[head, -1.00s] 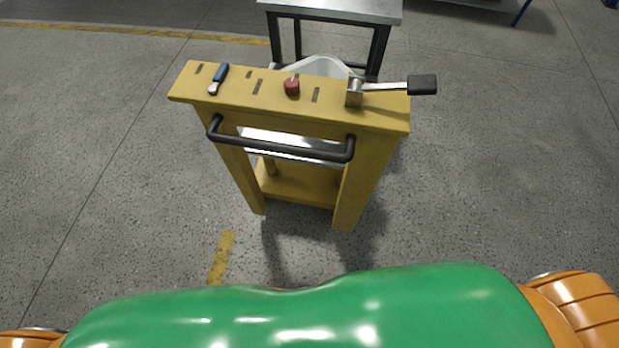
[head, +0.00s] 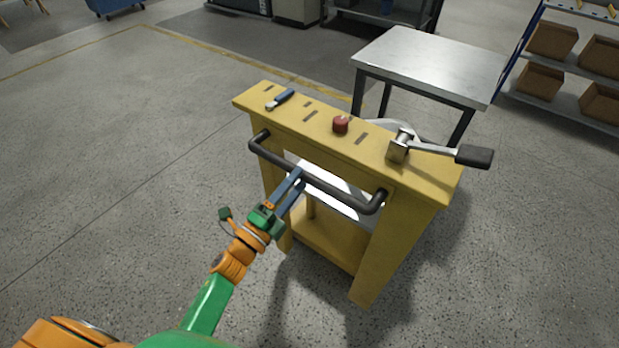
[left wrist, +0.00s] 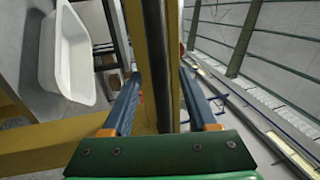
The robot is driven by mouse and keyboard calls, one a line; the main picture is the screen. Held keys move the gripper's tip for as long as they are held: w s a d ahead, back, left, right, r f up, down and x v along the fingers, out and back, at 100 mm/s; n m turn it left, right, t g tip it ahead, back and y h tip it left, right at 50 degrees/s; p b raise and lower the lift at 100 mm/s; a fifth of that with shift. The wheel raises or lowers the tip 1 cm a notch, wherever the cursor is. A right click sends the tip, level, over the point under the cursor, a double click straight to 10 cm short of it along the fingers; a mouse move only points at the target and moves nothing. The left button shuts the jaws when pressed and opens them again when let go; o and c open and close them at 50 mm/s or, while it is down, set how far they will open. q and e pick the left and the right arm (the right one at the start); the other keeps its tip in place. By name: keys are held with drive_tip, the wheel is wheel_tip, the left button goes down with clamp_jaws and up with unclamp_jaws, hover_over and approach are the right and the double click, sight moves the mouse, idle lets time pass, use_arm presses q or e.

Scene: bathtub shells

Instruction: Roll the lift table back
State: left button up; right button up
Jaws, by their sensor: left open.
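The yellow lift table (head: 347,142) stands upright in front of me, with a black handle bar (head: 330,189) across its near side. On its top are a red knob (head: 340,124), a blue-handled tool (head: 280,99) and a lever with a black grip (head: 473,156). My left gripper (head: 296,180) is open at the middle of the handle bar. In the left wrist view the bar (left wrist: 160,60) runs between the two open fingers (left wrist: 158,92); I cannot tell whether they touch it. My right gripper is not in view.
A grey metal-topped table (head: 430,65) stands close behind the lift table. A white tub (left wrist: 72,55) shows in the left wrist view. Shelving with brown boxes (head: 541,84) is at the right. The floor at the left is clear.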

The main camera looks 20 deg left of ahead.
sight(304, 176)
use_arm(q)
drive_tip(key=x, duration=0.2)
drive_tip(key=shift+w, duration=0.45)
drive_tip(key=shift+w+d+r, duration=0.1)
drive_tip(key=shift+d, duration=0.3)
drive_tip(key=shift+a, duration=0.15)
clamp_jaws()
idle(0.5)
